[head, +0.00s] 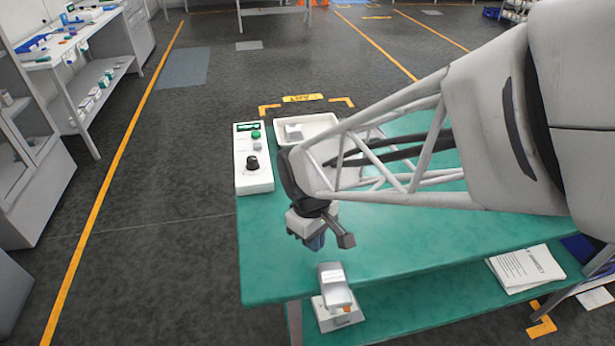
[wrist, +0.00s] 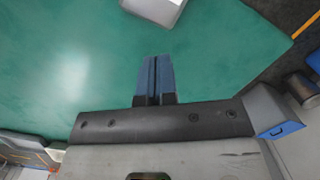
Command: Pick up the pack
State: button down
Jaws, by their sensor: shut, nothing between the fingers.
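My gripper (head: 315,241) is shut and empty above the left part of the green table (head: 400,235). Its blue fingers (wrist: 157,60) are together in the wrist view. Another small grey item (head: 294,132) lies in a white tray (head: 318,119) at the far left of the table. I cannot tell which is the pack. A pale object (wrist: 155,10), cut off, shows ahead of the fingers in the wrist view.
A white control box (head: 253,175) with a black knob and green button stands at the table's left edge. Papers (head: 525,268) lie on the lower shelf at right. My arm hides part of the tabletop. A shelf bench (head: 75,60) stands far left; floor between is clear.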

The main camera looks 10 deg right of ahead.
jog(key=shift+h, duration=0.3)
jog(key=shift+w+a+f, duration=0.25)
jog(key=shift+w+a, duration=0.4)
jog(key=shift+a, duration=0.2)
jog(key=shift+w+a+f, duration=0.2)
jog(key=shift+w+a, duration=0.4)
jog(key=shift+a, duration=0.25)
jog(key=shift+s+d, duration=0.1)
